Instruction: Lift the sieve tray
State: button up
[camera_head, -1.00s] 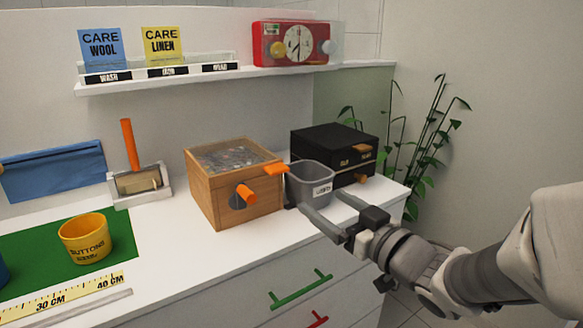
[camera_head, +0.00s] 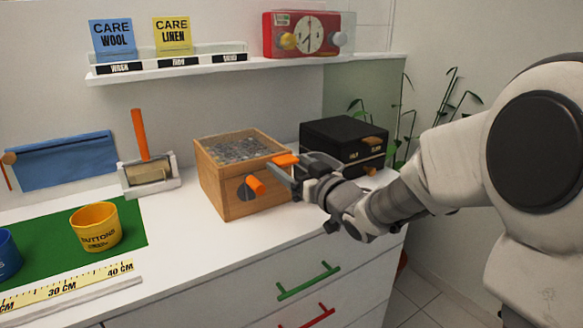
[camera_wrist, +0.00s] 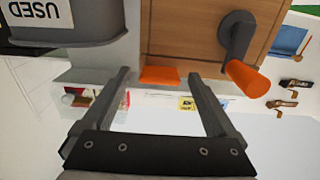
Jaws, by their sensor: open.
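The sieve tray (camera_head: 240,147), full of small grey bits, sits in the top of a wooden box (camera_head: 225,193). An orange tab (camera_head: 285,160) juts from the box's right side at the top; it also shows in the wrist view (camera_wrist: 160,75). My gripper (camera_head: 290,167) is open and empty at this tab. In the wrist view my gripper (camera_wrist: 158,78) has one finger on each side of the tab, with gaps to both. I cannot tell whether the fingers are level with it. The tray's far fit in the box is hidden.
An orange knob (camera_head: 255,185) sticks out of the box front. A grey bin marked USED (camera_wrist: 65,20) stands close by, hidden behind my gripper in the head view. A black box (camera_head: 335,143) is behind right. The yellow buttons cup (camera_head: 95,228) is left; the front counter is clear.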

jog(key=shift+w+a, duration=0.2)
jog(key=shift+w, duration=0.05)
grip_shut()
dwell(0.4)
